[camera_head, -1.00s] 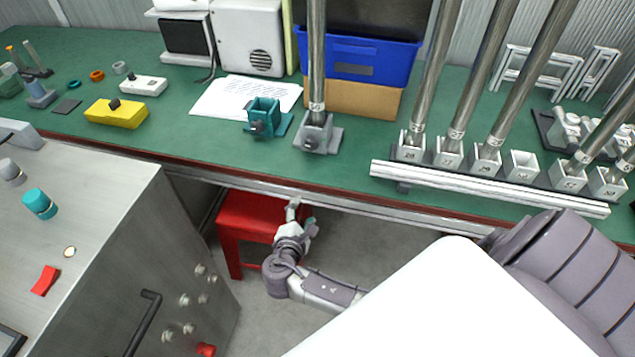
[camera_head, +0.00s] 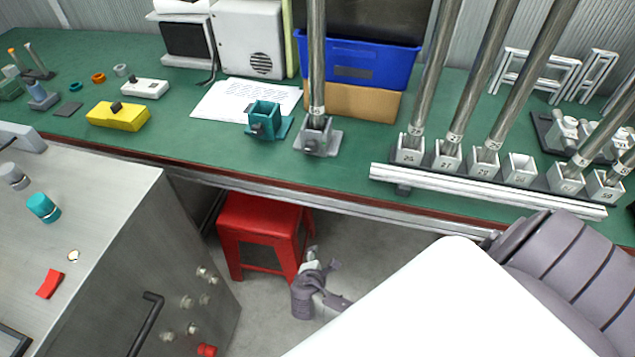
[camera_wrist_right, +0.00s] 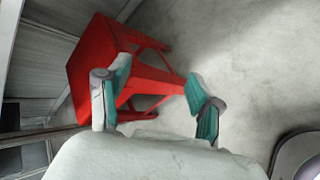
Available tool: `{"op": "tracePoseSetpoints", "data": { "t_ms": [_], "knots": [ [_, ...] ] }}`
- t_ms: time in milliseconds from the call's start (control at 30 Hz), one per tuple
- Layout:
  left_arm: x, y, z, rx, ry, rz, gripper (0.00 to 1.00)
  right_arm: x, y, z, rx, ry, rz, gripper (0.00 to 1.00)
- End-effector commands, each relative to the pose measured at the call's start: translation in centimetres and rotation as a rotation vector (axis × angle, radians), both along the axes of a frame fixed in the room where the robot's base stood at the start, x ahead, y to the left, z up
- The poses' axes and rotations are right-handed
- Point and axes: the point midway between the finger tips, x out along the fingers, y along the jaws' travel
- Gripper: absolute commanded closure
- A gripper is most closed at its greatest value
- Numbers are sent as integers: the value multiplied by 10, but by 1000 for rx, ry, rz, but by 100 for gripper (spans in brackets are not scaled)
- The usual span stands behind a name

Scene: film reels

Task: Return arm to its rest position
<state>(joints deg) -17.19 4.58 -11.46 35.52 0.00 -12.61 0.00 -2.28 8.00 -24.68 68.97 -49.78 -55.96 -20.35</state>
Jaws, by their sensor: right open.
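My right gripper (camera_head: 312,252) is low over the grey floor in the head view, just right of a red stool (camera_head: 258,226) and below the front edge of the green bench. In the right wrist view, its two teal-padded fingers (camera_wrist_right: 158,108) are spread apart with nothing between them. The red stool (camera_wrist_right: 95,60) shows beyond the fingers there, and I cannot tell the exact gap between it and the left finger. My right forearm is partly hidden behind my white body. My left gripper is in neither view.
The green bench (camera_head: 200,140) carries a rack (camera_head: 490,188) of upright metal tubes at right, with one tube in a grey holder (camera_head: 318,138) near the middle. A metal cabinet (camera_head: 110,215) stands at left.

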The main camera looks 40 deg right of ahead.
Motion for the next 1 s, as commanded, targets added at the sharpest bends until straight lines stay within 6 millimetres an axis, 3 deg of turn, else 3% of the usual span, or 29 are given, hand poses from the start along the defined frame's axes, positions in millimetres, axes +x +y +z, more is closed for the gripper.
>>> {"op": "tracePoseSetpoints", "data": {
  "t_ms": [533, 667, 767, 867, 1000],
  "knots": [
    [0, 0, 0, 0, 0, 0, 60, -1, 0, -1, 3, 0, -1, 35],
    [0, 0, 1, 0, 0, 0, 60, -14, 1, -17, 47, 27, -17, 35],
    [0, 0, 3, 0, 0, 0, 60, -47, 3, -52, 154, 84, -64, 35],
    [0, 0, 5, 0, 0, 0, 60, -102, 10, -98, 321, 152, -163, 35],
    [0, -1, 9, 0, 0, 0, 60, -195, 24, -152, 575, 218, -388, 35]
  ]
}}
